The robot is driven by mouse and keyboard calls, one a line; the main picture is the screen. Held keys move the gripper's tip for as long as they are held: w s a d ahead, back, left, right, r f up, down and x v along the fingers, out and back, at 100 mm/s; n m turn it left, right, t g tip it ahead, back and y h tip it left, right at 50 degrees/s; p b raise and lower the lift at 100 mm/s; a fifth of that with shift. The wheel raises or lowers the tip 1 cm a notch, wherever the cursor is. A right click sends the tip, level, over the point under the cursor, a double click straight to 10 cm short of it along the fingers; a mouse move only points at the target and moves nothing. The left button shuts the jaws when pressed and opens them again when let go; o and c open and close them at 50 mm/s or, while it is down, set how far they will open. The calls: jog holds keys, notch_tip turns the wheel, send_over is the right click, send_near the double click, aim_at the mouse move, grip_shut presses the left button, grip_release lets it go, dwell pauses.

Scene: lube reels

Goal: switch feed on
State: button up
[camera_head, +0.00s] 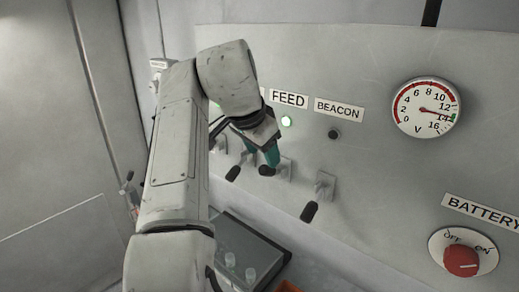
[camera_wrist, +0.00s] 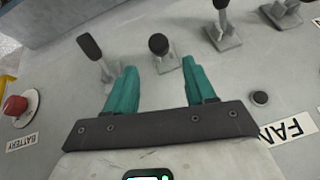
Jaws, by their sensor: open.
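The feed lever (camera_head: 267,170) has a black knob and stands below the lamp, partly behind my gripper in the head view. My gripper (camera_head: 268,154) has teal fingers and is open just above that lever. In the wrist view my gripper (camera_wrist: 159,66) has its fingers apart on either side of the feed lever (camera_wrist: 158,46), whose knob and base show in the gap. I see no finger clearly touching it.
The beacon lever (camera_head: 309,211) hangs down to the right, under the BEACON label (camera_head: 339,108) and a dark lamp (camera_head: 334,134). Another lever (camera_head: 234,172) is close on the left. A voltmeter (camera_head: 427,107) and a red battery knob (camera_head: 461,261) are farther right.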

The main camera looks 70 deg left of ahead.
jog(key=shift+v, duration=1.15)
